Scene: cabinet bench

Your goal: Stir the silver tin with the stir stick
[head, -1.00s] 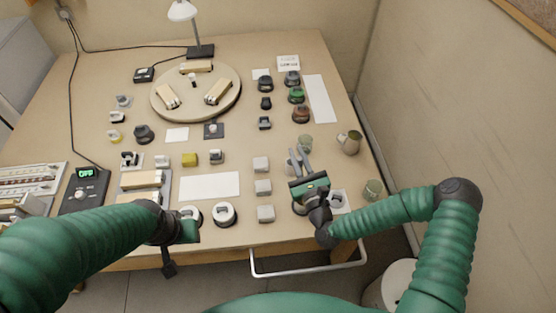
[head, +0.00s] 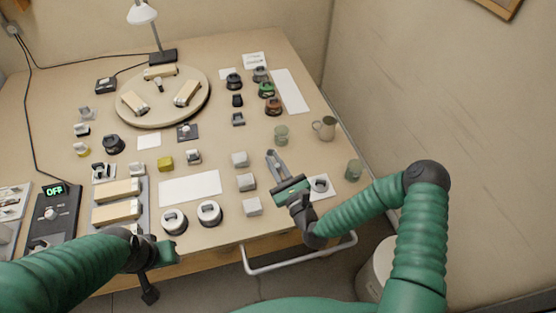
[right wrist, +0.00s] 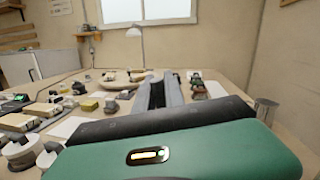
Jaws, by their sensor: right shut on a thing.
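A metallic, handled cup (head: 325,128) stands at the table's right side and is the likeliest silver tin. Two small greenish cups, a far one (head: 282,135) and a near one (head: 353,170), stand close by. My right gripper (head: 274,160) is low over the right part of the table, left of the handled cup and just short of the far greenish cup. Its fingers also show in the right wrist view (right wrist: 162,92). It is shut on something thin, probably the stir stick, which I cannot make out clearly. My left gripper (head: 160,255) is at the front edge; its jaws are unclear.
Grey blocks (head: 246,182) stand in a row left of my right gripper. A white pad (head: 322,194) with a small item lies right of it. A round board (head: 200,108), a lamp (head: 163,57) and several lids are farther back. A wall bounds the right side.

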